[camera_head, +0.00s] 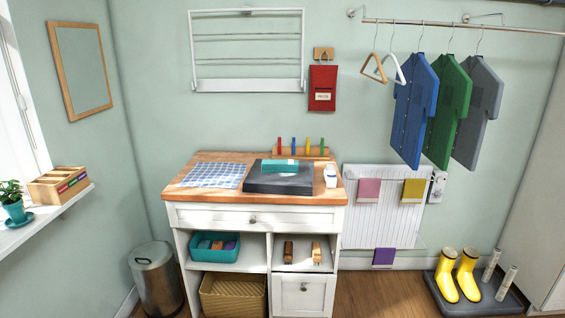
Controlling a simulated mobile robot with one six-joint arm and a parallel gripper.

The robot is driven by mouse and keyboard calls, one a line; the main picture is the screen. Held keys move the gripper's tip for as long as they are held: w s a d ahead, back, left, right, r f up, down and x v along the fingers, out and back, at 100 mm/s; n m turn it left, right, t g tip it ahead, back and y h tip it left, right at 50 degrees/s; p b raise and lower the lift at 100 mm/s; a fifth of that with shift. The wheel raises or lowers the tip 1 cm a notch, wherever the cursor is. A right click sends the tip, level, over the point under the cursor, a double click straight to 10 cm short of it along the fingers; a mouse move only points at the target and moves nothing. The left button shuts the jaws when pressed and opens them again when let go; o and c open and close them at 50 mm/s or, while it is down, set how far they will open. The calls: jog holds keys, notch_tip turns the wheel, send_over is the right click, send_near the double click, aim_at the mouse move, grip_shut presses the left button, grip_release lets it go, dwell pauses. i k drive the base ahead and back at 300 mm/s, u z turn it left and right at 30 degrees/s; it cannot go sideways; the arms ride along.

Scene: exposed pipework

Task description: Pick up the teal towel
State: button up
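A teal folded item (280,166), which looks like the teal towel, lies on top of a dark grey flat slab or box (280,184). The slab rests on the wooden top of a white cabinet (185,192). My gripper is not in view, and nothing is seen touching the towel.
A checked blue cloth (214,175) lies left of the slab, a small white bottle-like object (331,175) right. Behind stands a rack with coloured pegs (301,152). Shirts hang right.

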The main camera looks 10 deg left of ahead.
aim_at(288, 165)
jog(key=u, duration=0.1)
jog(key=i, duration=1.05)
jog(key=u, duration=0.35)
jog(key=k, duration=0.15)
jog(key=u, duration=2.15)
jog(key=k, duration=0.5)
jog(key=u, duration=0.05)
